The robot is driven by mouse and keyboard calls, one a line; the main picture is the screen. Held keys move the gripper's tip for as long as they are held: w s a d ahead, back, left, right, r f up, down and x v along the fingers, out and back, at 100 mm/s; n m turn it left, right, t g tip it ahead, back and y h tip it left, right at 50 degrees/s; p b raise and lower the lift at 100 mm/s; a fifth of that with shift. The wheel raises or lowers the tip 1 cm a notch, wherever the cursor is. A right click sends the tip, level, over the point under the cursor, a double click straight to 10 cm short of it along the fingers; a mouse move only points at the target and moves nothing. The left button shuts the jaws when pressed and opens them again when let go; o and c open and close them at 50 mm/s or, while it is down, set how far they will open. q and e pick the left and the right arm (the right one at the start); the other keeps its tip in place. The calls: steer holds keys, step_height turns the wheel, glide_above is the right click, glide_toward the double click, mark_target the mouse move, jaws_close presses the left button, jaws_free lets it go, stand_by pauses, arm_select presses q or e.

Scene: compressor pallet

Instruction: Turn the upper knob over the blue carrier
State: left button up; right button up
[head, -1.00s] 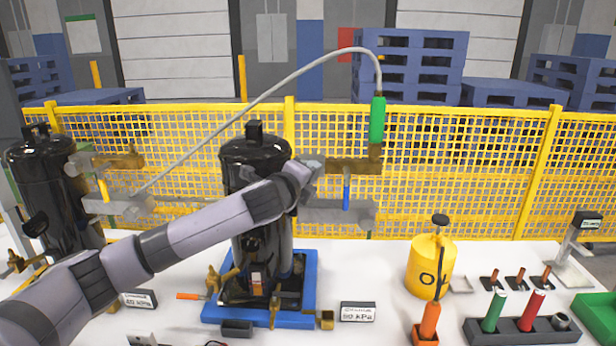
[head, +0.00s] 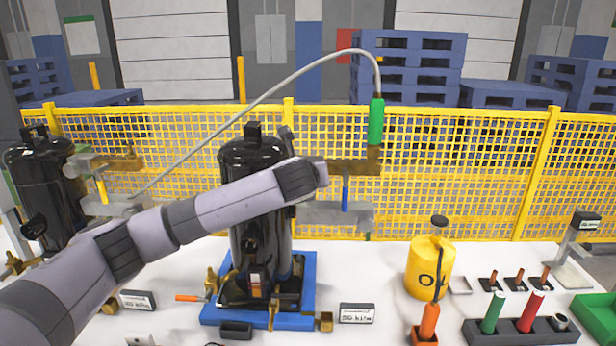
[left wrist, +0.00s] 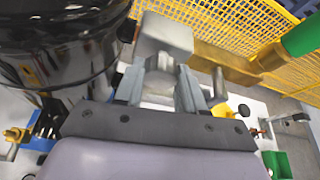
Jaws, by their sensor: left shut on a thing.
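The blue carrier (head: 307,268) stands on the white table in the head view and bears a tall black compressor (head: 262,235). On the right of the compressor a brass fitting (head: 358,167) joins a green hose end (head: 376,120), with a grey block (head: 355,216) below. In the left wrist view my left gripper (left wrist: 160,76) is shut on a grey rounded knob (left wrist: 158,88), in front of a pale grey block (left wrist: 165,36). The brass fitting (left wrist: 225,62) is just right of it. In the head view my left arm hides the knob and fingers. My right gripper is not in view.
A second black compressor (head: 45,190) stands at the left. A grey hose (head: 270,91) arches above my arm. A yellow oil can (head: 428,270), a holder with green and red handles (head: 515,332) and small labelled signs (head: 357,313) stand on the table. A yellow mesh fence (head: 460,180) runs behind.

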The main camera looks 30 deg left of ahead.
arm_select(q)
steer(key=m+g+y, duration=0.1)
steer(key=m+y, duration=0.1)
steer(key=m, duration=0.1)
steer(key=m+g+y, duration=0.1)
steer(key=m+y, duration=0.1)
steer(key=m, duration=0.1)
steer(key=shift+w+d+f, duration=0.1)
steer(key=shift+d+f, duration=0.1)
steer(key=shift+m, duration=0.3)
stand_by(0.4)
steer(key=o, duration=1.1)
steer(key=shift+c, duration=0.2)
steer(key=shift+r, duration=0.1)
steer(key=v, duration=0.7)
steer(key=shift+b, duration=0.35)
